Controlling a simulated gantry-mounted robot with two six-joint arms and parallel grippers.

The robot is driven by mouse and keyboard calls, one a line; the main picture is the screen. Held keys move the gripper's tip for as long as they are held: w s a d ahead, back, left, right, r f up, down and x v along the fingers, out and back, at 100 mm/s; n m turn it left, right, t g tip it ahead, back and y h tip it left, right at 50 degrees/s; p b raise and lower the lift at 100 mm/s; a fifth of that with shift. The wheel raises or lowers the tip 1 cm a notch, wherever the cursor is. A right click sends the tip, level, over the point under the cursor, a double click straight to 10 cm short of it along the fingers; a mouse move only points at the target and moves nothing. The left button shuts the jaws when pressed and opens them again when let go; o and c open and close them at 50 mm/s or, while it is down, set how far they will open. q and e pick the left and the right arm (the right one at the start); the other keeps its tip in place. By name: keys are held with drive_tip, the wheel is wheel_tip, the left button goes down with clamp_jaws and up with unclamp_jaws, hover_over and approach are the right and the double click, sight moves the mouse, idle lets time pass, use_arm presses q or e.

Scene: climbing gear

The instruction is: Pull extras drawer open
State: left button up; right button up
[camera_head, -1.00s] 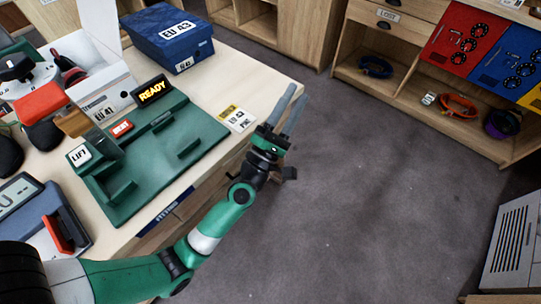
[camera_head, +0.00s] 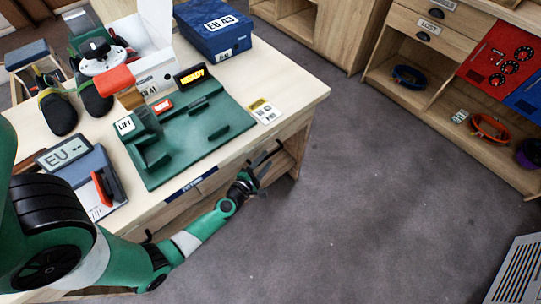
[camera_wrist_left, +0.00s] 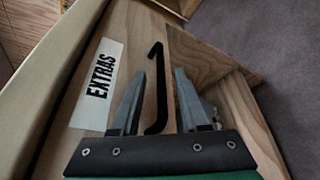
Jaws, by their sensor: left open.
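The extras drawer (camera_wrist_left: 115,25) shows in the left wrist view as a wooden front with a white EXTRAS label (camera_wrist_left: 98,84) and a black bar handle (camera_wrist_left: 156,90). My left gripper (camera_wrist_left: 168,75) is open, its two fingers pointing at the drawer front. In the head view my left gripper (camera_head: 265,166) is beside the workbench's front side, below the top, near the right corner.
The workbench top (camera_head: 290,92) overhangs the gripper's area. On it are a green tray (camera_head: 190,145), a blue EU 43 box (camera_head: 213,30) and a card (camera_head: 264,111). The grey floor (camera_head: 370,200) to the right is clear. Shelves (camera_head: 440,95) stand at the back right.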

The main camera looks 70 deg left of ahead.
sight(270, 155)
use_arm(q)
drive_tip(key=x, duration=0.4)
drive_tip(key=shift+b, duration=0.35)
clamp_jaws()
idle(1.0)
